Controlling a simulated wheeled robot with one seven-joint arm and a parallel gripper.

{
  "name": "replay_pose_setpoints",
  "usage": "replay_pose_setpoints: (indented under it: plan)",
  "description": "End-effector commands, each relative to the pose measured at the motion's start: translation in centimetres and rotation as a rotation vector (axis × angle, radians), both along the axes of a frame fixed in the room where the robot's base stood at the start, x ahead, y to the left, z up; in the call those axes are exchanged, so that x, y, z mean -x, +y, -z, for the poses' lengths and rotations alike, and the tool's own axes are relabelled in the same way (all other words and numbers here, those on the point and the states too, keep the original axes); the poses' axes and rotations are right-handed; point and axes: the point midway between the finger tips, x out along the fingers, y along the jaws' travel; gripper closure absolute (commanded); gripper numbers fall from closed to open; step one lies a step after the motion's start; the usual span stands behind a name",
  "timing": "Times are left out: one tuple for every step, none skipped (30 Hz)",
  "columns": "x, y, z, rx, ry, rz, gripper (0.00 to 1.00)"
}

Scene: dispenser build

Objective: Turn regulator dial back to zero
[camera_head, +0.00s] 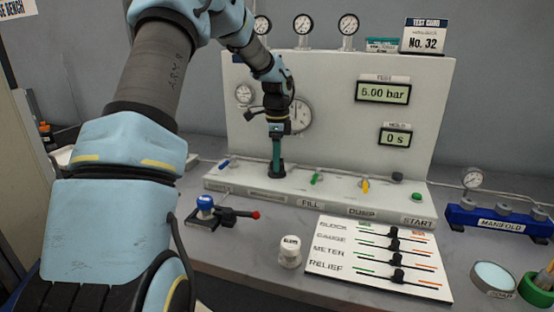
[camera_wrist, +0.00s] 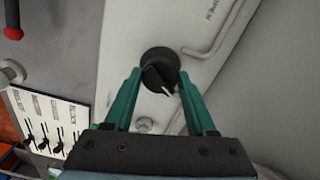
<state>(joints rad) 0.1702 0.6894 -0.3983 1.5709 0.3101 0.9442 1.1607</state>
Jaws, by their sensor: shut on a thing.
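The regulator dial is a round black knob (camera_wrist: 160,70) with a pale pointer line, which points toward the lower right in the wrist view. In the head view its dark base (camera_head: 277,172) shows on the bench panel's lower ledge, under my gripper. My gripper (camera_wrist: 158,78) has teal fingers pointing down at the dial, one on each side of it, and is shut on it. The fingers also show in the head view (camera_head: 277,158). A display (camera_head: 383,92) reads 5.00 bar and another (camera_head: 395,138) reads 0 s. The dial's scale cannot be read.
A white panel stands behind, with gauges, one large gauge (camera_head: 299,114) partly behind my arm. Blue, green and yellow levers line the ledge right and left of the dial. A slider board (camera_head: 380,258), a white jar (camera_head: 290,252) and a red-tipped valve (camera_head: 222,212) stand in front.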

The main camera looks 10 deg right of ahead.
Motion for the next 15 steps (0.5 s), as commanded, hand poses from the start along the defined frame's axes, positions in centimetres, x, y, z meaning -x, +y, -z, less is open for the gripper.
replay_pose_setpoints:
  plan:
    - [0.04, -0.04, -0.03, 0.000, 0.001, -0.019, 0.99]
    - [0.03, -0.02, -0.02, 0.000, 0.001, -0.033, 0.99]
    - [0.01, -0.02, -0.03, -0.001, 0.000, -0.056, 0.99]
    - [0.02, -0.05, -0.03, 0.000, 0.000, -0.074, 0.99]
    - [0.04, -0.09, -0.04, 0.000, 0.000, -0.095, 0.99]
    - [0.04, -0.10, -0.04, 0.000, 0.000, -0.123, 0.99]
    - [0.02, -0.07, -0.04, 0.000, 0.000, -0.148, 0.99]
    - [0.01, -0.06, -0.05, 0.000, 0.000, -0.173, 0.99]
    - [0.02, -0.09, -0.06, 0.000, 0.000, -0.207, 0.99]
    - [0.03, -0.10, -0.06, 0.000, 0.000, -0.235, 0.99]
    - [0.03, -0.11, -0.06, 0.000, 0.000, -0.263, 0.99]
    - [0.03, -0.11, -0.06, 0.000, 0.000, -0.300, 0.99]
    - [0.01, -0.08, -0.06, 0.000, 0.000, -0.330, 0.99]
    - [0.01, -0.09, -0.05, 0.000, 0.000, -0.358, 0.99]
    - [0.03, -0.13, -0.05, 0.000, 0.000, -0.395, 0.99]
